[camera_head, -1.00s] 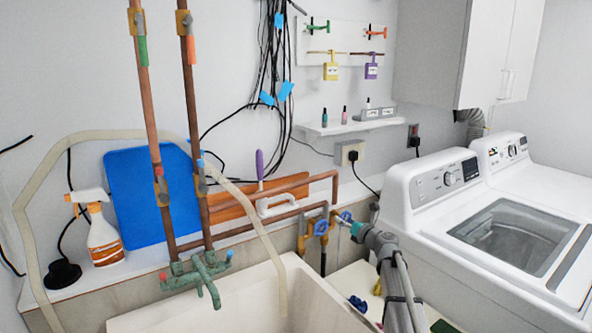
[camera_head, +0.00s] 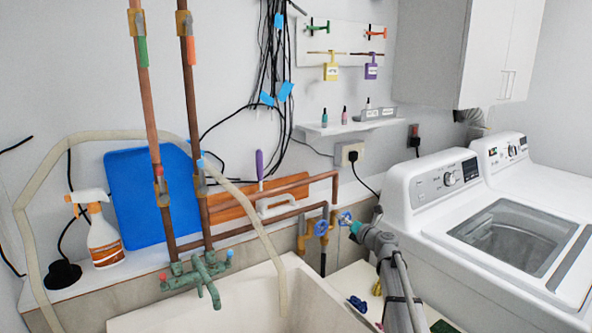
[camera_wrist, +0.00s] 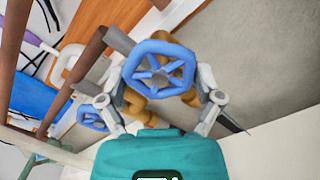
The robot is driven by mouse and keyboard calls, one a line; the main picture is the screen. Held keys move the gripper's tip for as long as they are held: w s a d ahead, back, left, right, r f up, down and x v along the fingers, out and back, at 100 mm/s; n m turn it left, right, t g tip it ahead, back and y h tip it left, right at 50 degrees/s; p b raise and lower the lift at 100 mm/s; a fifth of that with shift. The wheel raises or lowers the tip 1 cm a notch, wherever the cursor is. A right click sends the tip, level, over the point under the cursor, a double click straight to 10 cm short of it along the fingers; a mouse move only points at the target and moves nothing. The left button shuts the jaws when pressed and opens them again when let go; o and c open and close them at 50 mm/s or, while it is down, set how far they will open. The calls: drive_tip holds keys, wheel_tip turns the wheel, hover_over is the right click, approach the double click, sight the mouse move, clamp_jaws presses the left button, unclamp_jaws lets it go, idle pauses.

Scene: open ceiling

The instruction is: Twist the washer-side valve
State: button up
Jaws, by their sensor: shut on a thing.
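The washer-side valve has a blue handwheel (camera_head: 345,218) on brass pipework, on the side nearer the washer. In the wrist view this wheel (camera_wrist: 158,66) fills the space between my fingers, with its brass body partly hidden behind it. My gripper (camera_wrist: 162,84) is shut on the wheel, with one finger at each side of its rim. In the head view my gripper (camera_head: 353,222) is at the wheel, and its fingers are too small to make out. A second blue valve wheel (camera_head: 321,228) sits to the left, and it also shows in the wrist view (camera_wrist: 93,118).
Copper pipes (camera_head: 290,202) run along the wall close to the valves. A sink (camera_head: 255,300) with a green tap (camera_head: 205,275) stands to the left. The white washer (camera_head: 440,190) stands close to the right of my arm. A hose (camera_head: 265,235) hangs into the sink.

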drive_tip(key=shift+m, duration=0.3)
drive_tip(key=shift+a+r+m, duration=0.1)
drive_tip(key=shift+m, duration=1.5)
drive_tip(key=o, duration=1)
drive_tip(key=shift+s, duration=0.15)
drive_tip(key=v, duration=1.2)
